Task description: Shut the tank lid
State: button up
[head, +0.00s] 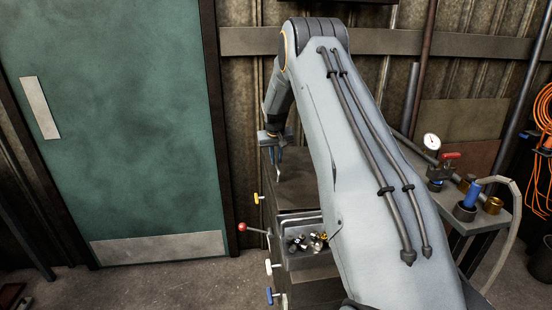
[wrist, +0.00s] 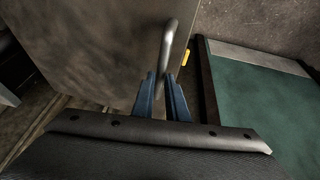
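A broad grey-brown panel (wrist: 85,45), which looks like the tank lid, fills the upper left of the wrist view. A bent metal bar handle (wrist: 169,40) stands at its right edge. My gripper (wrist: 161,78) has two blue fingers with a gap between them. The near end of the handle shows at this gap; I cannot tell whether the fingers touch it. In the head view my gripper (head: 277,155) is small, over the far left part of the dark tank (head: 300,188). My arm hides much of the tank, and the lid's angle is unclear.
A tray (head: 310,259) of small metal parts is at the tank's front. A red-knobbed lever (head: 243,227) and a yellow knob (head: 257,198) stick out left. A green door (head: 110,130) is left, with open floor before it. A bench (head: 490,215) with a gauge (head: 431,141) is right.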

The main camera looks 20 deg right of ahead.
aim_at(276, 164)
jog(key=shift+d+f, duration=0.1)
grip_shut()
jog(key=f+b, duration=0.2)
jog(key=f, duration=0.1)
jog(key=shift+a, duration=0.2)
jog(key=shift+o, duration=0.4)
grip_release()
jog(key=o, duration=0.6)
jog(key=shift+s+d+f, duration=0.1)
jog(key=shift+s, duration=0.05)
jog(key=shift+a, duration=0.25)
jog(key=shift+r, duration=0.55)
jog(key=shift+a+b+v, duration=0.2)
jog(key=shift+b+v, duration=0.75)
jog(key=shift+v, duration=2.5)
